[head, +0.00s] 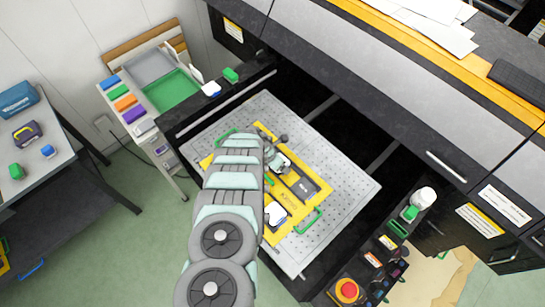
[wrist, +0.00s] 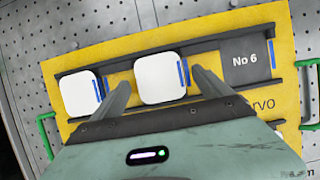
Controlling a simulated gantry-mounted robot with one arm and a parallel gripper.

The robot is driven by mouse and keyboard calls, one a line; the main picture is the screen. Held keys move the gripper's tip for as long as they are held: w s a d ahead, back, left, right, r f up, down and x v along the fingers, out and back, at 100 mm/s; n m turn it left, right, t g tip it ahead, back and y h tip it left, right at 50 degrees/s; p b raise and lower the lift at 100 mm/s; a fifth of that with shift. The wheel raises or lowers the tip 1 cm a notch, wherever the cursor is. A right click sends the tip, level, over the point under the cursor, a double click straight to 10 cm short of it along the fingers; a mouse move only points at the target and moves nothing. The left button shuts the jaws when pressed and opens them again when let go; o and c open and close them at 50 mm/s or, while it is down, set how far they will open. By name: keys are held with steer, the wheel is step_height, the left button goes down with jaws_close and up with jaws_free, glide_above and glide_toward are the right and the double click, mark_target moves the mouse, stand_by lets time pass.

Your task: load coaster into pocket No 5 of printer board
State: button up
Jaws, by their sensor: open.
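The yellow printer board (wrist: 205,48) has a row of dark pockets in the wrist view. A white rounded-square coaster (wrist: 160,78) sits in the middle pocket, whose number is covered. It looks flat, with a blue strip along its right side. My gripper (wrist: 159,80) is open, one finger to each side of this coaster, with visible gaps. Another white coaster (wrist: 80,94) lies in the left pocket. The right pocket, marked No 6 (wrist: 245,61), is empty. In the head view my arm hides part of the board (head: 305,213), and a white coaster (head: 275,213) shows near its lower end.
The board lies on a perforated metal bed (head: 345,185) under the printer's dark housing. Green handles (head: 308,221) stick up at the board's ends. A red stop button (head: 347,290) is at lower right. A side stand with a green tray (head: 175,90) is at upper left.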

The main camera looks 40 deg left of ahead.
steer(key=p+v, duration=0.6)
steer(key=v, duration=0.6)
steer(key=shift+w+f, duration=0.15)
